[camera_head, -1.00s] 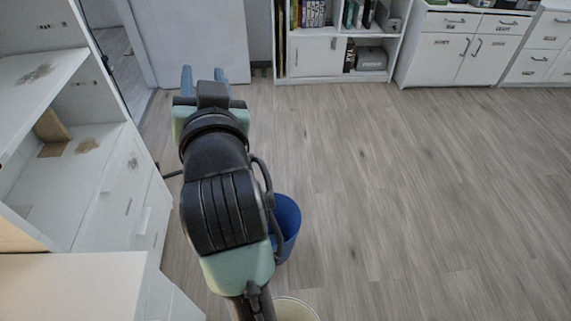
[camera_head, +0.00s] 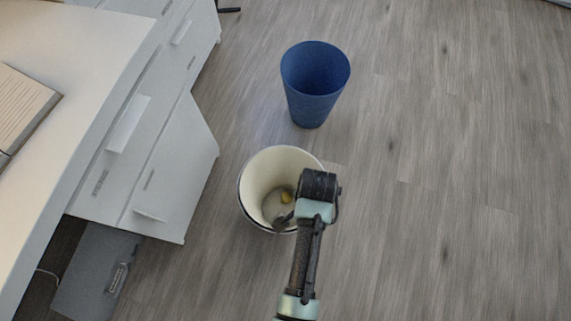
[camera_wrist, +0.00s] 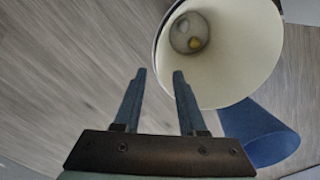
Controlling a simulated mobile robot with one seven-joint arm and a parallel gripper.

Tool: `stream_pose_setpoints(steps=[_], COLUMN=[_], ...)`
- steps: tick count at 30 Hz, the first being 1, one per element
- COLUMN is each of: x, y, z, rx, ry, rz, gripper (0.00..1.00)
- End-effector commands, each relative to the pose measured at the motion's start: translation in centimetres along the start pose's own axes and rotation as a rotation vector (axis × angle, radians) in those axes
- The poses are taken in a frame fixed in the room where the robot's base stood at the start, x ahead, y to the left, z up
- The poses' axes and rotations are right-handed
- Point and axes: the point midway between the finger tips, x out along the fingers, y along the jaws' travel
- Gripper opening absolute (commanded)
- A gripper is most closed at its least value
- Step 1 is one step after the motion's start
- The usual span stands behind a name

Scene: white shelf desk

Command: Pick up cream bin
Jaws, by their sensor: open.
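The cream bin (camera_head: 262,172) stands upright on the floor beside the white desk's drawers. It is open at the top, cream inside, with a dark rim line. A small yellow thing (camera_head: 286,197) lies in its bottom. In the wrist view the bin (camera_wrist: 240,45) fills the upper right, its mouth facing the camera. My gripper (camera_wrist: 159,74) is open and empty, its two blue-grey fingers apart beside the near rim. In the head view my arm covers the bin's right front rim and the fingers are mostly hidden. I cannot tell whether a finger touches the rim.
A blue bin (camera_head: 315,75) stands just behind the cream bin, and shows in the wrist view (camera_wrist: 258,132). The white desk with drawers (camera_head: 150,150) is close on the left. A grey box (camera_head: 95,272) is below the desk. The wooden floor (camera_head: 460,160) on the right is clear.

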Motion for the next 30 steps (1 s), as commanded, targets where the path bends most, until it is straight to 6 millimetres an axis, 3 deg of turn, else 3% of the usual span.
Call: stream_pose_setpoints(steps=[1,6,17,25,30], x=[1.6,4.5,6.8,10.7,10.9], y=[0.0,-0.1,0.0,0.2,0.1], z=[0.0,-0.1,-0.2,-0.3,-0.4], rx=[0.0,-0.002,-0.002,-0.004,-0.003], ry=[-0.001,0.001,0.003,0.003,0.004], rz=[0.002,0.0,-0.003,-0.002,-0.004], gripper=[0.4,0.4,0.4,0.4,0.4])
